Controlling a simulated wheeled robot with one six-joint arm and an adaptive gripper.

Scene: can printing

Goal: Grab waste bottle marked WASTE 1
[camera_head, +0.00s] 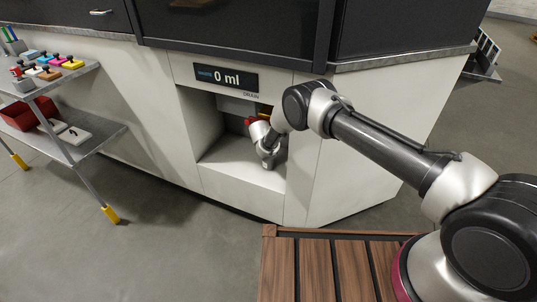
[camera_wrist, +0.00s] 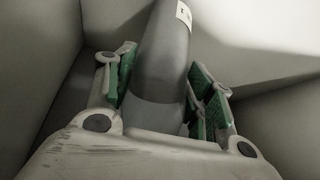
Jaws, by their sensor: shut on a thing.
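A grey bottle (camera_wrist: 160,60) stands out between the green-padded fingers of my gripper (camera_wrist: 163,85) in the wrist view. The fingers are shut on it, one on each side. Part of a white label with a dark mark shows near the top edge, but its full text cannot be read. In the head view my arm reaches into a white recess (camera_head: 222,160) under a display (camera_head: 226,77) reading "0 ml". My wrist hides the fingers and most of the bottle there. A small red part (camera_head: 251,121) shows beside my wrist; I cannot tell what it belongs to.
The recess walls stand close on both sides, and dark cabinets (camera_head: 236,30) hang above. A metal shelf unit (camera_head: 98,137) at the left holds small coloured items and a red bin (camera_head: 22,115). A brown slatted wooden surface (camera_head: 320,268) lies in front. Grey floor (camera_head: 180,255) is clear at lower left.

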